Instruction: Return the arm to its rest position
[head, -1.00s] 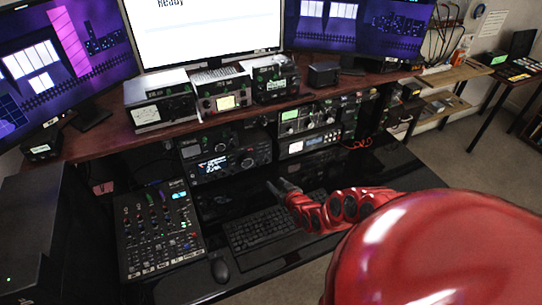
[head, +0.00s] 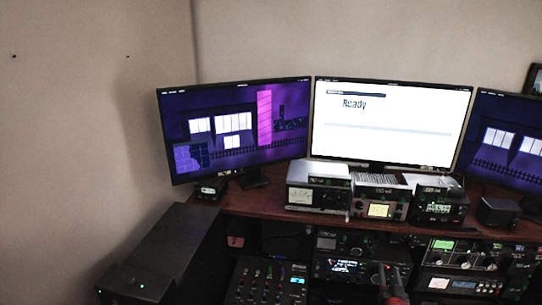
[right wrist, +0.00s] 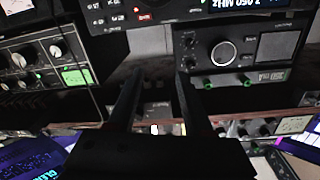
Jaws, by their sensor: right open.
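My right gripper (head: 384,268) shows at the bottom edge of the head view, with a bit of my red arm behind it. It is in front of the radio with the lit display (head: 345,266). In the right wrist view its two dark fingers (right wrist: 159,75) stand apart, with nothing between them. That view is upside down and shows radio fronts with knobs, among them a large round knob (right wrist: 223,53). Most of my right arm is out of the head view. My left gripper is not in view.
A wooden shelf (head: 262,205) carries several small radios and monitors, including a white screen reading "Ready" (head: 388,130). A mixer (head: 262,284) is at the bottom. A dark cabinet (head: 165,250) stands at the left, by a bare wall (head: 80,140).

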